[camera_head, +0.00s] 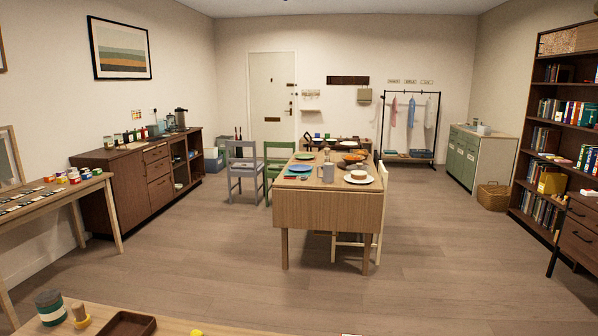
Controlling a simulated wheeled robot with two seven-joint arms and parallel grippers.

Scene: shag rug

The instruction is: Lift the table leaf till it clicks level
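The dining table (330,170) stands in the middle of the room, away from me. Its table leaf (327,212) hangs down vertically at the near end, a light wood panel facing me. Two table legs show below the leaf. Neither of my grippers is in view. The underside of the leaf and any catch are hidden.
Grey (243,172) and green (278,160) chairs stand at the table's left, and a cream chair (382,185) at its right. The floor (300,285) between me and the leaf is clear. A near worktop (180,326) with a jar and tray crosses the bottom left.

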